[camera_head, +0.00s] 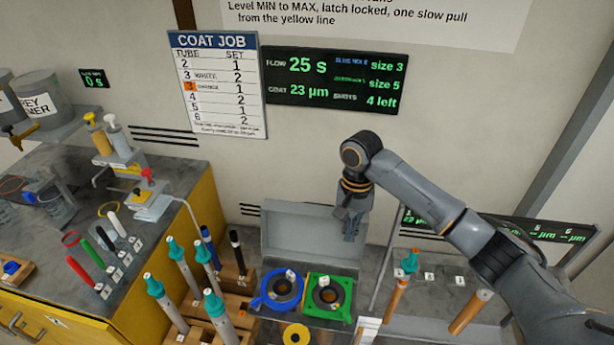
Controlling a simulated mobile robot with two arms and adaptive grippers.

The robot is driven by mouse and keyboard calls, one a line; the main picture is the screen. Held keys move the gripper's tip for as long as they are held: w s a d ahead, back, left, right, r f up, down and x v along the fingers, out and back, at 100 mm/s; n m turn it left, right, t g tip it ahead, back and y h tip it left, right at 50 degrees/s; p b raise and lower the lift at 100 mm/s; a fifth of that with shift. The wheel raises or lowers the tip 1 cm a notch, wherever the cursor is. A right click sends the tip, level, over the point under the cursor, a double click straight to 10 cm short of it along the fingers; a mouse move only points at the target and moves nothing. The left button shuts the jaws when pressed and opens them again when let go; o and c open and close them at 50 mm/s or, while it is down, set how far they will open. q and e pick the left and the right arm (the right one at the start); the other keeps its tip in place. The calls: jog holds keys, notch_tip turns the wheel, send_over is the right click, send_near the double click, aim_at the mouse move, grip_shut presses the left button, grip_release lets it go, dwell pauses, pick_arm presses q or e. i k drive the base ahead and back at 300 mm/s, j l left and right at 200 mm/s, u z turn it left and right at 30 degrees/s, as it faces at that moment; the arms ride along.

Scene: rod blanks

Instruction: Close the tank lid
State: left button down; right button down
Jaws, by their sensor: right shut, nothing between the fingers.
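A grey panel that looks like the tank lid (290,233) stands upright and open against the wall, behind the tank top with a blue ring holder (268,304) and a green square holder (343,313). Each holder has a dark round piece in its middle. My right gripper (349,236) points down at the right part of the lid, shut and empty, and covers some of it. I cannot tell whether it touches the lid. My left gripper is not in view.
Teal-tipped tubes (184,265) stand in wooden blocks to the left of the tank. A yellow disc (296,334) lies in front. A tray with an orange rod (397,292) is at the right. A yellow cabinet (190,228) with bottles and rods fills the left.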

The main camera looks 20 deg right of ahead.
aim_at(304, 232)
jog(key=i, duration=0.85)
